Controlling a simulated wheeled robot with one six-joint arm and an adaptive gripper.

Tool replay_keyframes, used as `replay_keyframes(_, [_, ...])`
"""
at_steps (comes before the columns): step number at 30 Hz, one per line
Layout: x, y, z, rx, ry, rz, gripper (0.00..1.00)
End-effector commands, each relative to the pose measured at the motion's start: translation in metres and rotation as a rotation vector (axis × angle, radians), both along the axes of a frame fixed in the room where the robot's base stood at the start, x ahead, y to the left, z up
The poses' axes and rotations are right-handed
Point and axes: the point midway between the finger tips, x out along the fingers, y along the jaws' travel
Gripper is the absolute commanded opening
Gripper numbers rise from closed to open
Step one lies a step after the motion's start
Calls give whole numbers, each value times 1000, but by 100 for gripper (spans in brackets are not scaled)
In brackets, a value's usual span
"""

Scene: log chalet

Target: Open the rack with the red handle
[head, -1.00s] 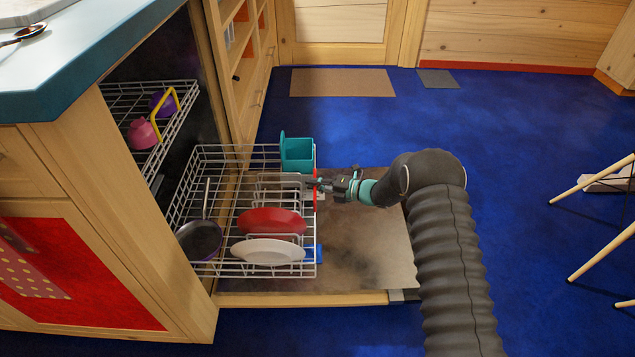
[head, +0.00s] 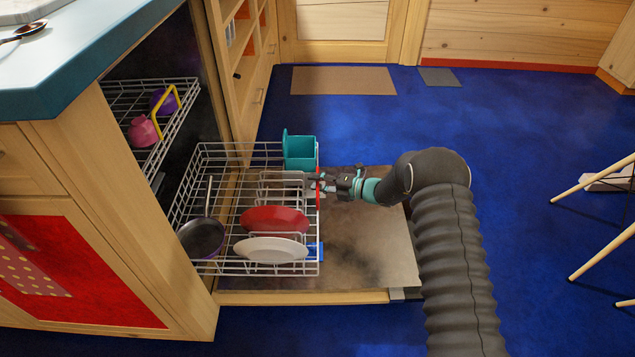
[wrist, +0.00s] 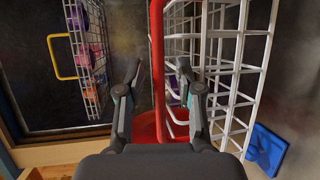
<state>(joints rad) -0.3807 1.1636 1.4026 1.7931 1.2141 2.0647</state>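The lower rack (head: 245,272) is a white wire rack with a red handle (head: 318,200) at its right end. It stands pulled out over the lowered dishwasher door (head: 372,250). My gripper (head: 322,183) is at the red handle. In the wrist view the handle (wrist: 158,60) runs upright between the two fingers of my gripper (wrist: 160,75), with a gap visible on both sides. The fingers are apart. The rack holds a red plate (head: 272,220), a white plate (head: 270,250), a dark pan (head: 202,238) and a teal basket (head: 300,152).
An upper rack (head: 190,105) with a yellow handle (head: 170,95) sits inside the dishwasher, holding pink and purple cups. A teal countertop (head: 80,70) is above left. Blue floor is free beyond the door. Pale chair legs (head: 600,255) stand at the right.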

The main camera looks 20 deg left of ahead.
Motion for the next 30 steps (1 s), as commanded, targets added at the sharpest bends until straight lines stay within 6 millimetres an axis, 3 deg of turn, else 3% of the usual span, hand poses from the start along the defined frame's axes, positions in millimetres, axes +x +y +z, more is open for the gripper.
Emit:
replay_keyframes(5, [1,-20,5,0,0,-4,36])
replay_keyframes(18, [1,-99,19,1,-1,-4,36])
replay_keyframes(24, [1,-115,21,-1,0,-2,36])
replay_keyframes(30, [1,-117,21,0,0,-1,36])
